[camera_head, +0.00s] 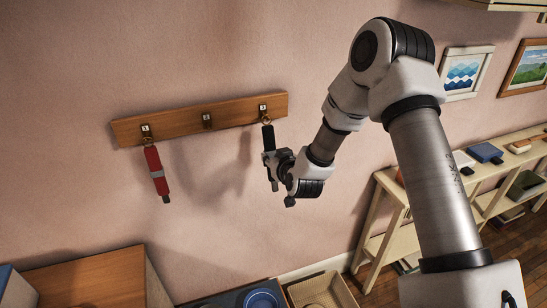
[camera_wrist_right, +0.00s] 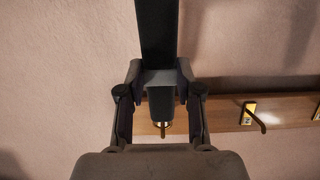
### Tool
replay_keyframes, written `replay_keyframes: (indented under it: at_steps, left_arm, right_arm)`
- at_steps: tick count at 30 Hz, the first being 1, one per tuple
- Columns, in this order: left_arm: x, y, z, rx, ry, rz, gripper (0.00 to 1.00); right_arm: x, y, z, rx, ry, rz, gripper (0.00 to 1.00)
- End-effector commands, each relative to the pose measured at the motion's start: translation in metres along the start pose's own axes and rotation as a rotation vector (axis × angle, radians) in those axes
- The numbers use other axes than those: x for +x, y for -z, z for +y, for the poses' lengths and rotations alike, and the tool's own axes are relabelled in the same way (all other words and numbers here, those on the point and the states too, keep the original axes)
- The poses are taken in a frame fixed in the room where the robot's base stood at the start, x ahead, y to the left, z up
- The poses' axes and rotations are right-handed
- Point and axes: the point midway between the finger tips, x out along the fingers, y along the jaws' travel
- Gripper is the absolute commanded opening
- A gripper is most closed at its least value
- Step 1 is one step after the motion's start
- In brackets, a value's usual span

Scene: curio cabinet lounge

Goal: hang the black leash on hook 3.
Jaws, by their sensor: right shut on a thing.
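The black leash (camera_head: 268,137) is upright just under the rightmost hook of the wall rack, hook 3 (camera_head: 263,109). Its brass ring (camera_head: 266,121) is at that hook; I cannot tell whether the ring is around it or only in front. My right gripper (camera_head: 272,160) is shut on the leash's strap below the ring. In the right wrist view the gripper (camera_wrist_right: 161,85) has the black strap (camera_wrist_right: 156,30) between its fingers, with the ring (camera_wrist_right: 163,128) by the rack board. Hook 3 is hidden there. My left gripper is not in view.
The wooden rack (camera_head: 180,123) also has an empty middle hook (camera_head: 207,120) and a left hook with a red leash (camera_head: 156,172). A wooden cabinet (camera_head: 85,280) and a wicker basket (camera_head: 320,292) stand below. A shelf unit (camera_head: 385,182) is at right.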

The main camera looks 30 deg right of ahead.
Motion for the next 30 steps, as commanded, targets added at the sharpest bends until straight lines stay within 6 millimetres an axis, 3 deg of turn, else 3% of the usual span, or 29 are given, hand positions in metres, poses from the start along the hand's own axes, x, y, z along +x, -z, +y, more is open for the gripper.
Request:
replay_keyframes:
  at_steps: [1,3,12,16,27,30]
  left_arm:
    - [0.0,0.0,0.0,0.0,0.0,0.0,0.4]
    - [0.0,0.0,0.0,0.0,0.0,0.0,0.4]
    - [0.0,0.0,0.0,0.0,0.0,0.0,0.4]
    - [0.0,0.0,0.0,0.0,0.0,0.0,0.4]
    - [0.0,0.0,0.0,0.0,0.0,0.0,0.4]
    - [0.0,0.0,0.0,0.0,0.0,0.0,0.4]
  right_arm:
    - [0.0,0.0,0.0,0.0,0.0,0.001,0.38]
    - [0.0,0.0,0.0,0.0,0.0,0.001,0.63]
    - [-0.001,0.0,0.0,0.0,0.0,-0.001,0.64]
    - [-0.01,0.0,0.0,0.001,0.0,0.0,0.64]
    - [-0.098,0.0,0.0,0.002,0.001,-0.001,0.64]
    - [-0.113,0.0,0.0,0.002,0.0,0.0,0.64]
